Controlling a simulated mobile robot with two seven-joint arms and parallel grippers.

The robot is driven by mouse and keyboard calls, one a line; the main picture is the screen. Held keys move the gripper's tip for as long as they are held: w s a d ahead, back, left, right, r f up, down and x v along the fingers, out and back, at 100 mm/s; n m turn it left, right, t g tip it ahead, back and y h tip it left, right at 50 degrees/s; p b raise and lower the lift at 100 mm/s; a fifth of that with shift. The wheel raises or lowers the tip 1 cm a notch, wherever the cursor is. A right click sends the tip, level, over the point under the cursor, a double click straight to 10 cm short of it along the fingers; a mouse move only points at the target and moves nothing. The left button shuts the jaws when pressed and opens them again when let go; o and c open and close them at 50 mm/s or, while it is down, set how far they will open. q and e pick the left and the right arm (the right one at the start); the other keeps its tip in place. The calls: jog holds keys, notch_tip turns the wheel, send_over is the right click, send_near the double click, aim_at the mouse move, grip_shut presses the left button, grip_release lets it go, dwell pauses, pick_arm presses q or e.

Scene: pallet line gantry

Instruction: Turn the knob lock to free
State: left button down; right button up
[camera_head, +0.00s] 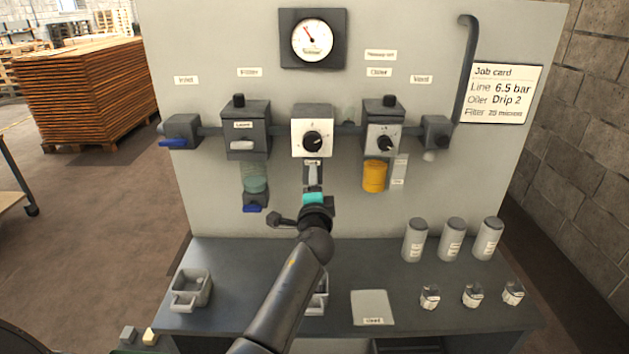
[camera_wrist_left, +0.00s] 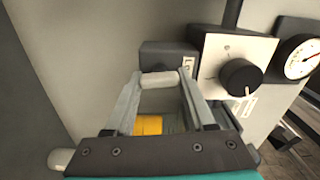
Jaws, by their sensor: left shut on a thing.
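The regulator (camera_head: 312,138) has a white face and a black knob (camera_head: 313,142); the knob also shows in the left wrist view (camera_wrist_left: 241,77). A dark block with a small, partly hidden label sits just below it. At that block, my left gripper (camera_head: 313,174) is shut on a short pale rounded bar, which I take to be the knob lock (camera_wrist_left: 160,78). The bar lies crosswise between the fingertips in the left wrist view. The lock's exact setting cannot be read. My right gripper is not in view.
A filter (camera_head: 246,130) with a clear bowl hangs left of the regulator, and an oiler (camera_head: 383,135) with a yellow bowl (camera_head: 374,176) right. The gauge (camera_head: 312,40) is above. Grey bins, canisters and small parts stand on the bench (camera_head: 245,262) below.

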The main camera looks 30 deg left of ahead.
pick_arm(q)
jog(key=shift+m, duration=0.6)
jog(key=shift+c, duration=1.2)
grip_release()
jog(key=v, duration=1.5)
jog(key=shift+d, duration=0.15)
jog(key=shift+f, duration=0.1)
